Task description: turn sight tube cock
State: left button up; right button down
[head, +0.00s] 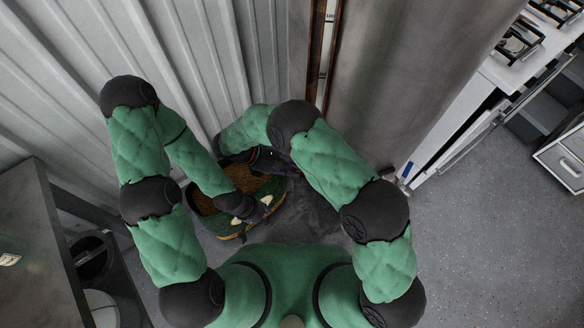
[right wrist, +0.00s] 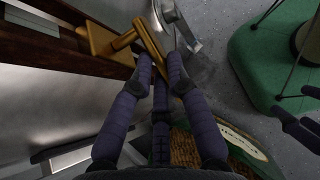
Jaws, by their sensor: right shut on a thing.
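The sight tube (head: 325,45) stands in a brown frame at the top of the head view, beside the large grey metal cylinder. Its brass cock handle (right wrist: 150,42) shows in the right wrist view, joined to a brass fitting (right wrist: 106,40) on the brown frame. My right gripper (right wrist: 163,72) is shut on the brass handle, one finger on each side of it. In the head view this gripper is mostly hidden by my right arm. My left gripper (head: 262,208) is low over a round basket, and its fingers look apart and empty in the right wrist view (right wrist: 297,112).
The round basket (head: 207,226) with a green rim stands on the floor under my arms. Corrugated metal wall (head: 60,60) is at left, a dark table (head: 35,240) at lower left. The grey cylinder (head: 395,80) and a white stove (head: 500,65) are at right.

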jog(key=shift+f+h, duration=0.15)
jog(key=shift+h, duration=0.25)
jog(key=c, duration=1.2)
grip_release()
jog(key=v, duration=0.7)
jog(key=shift+a, duration=0.25)
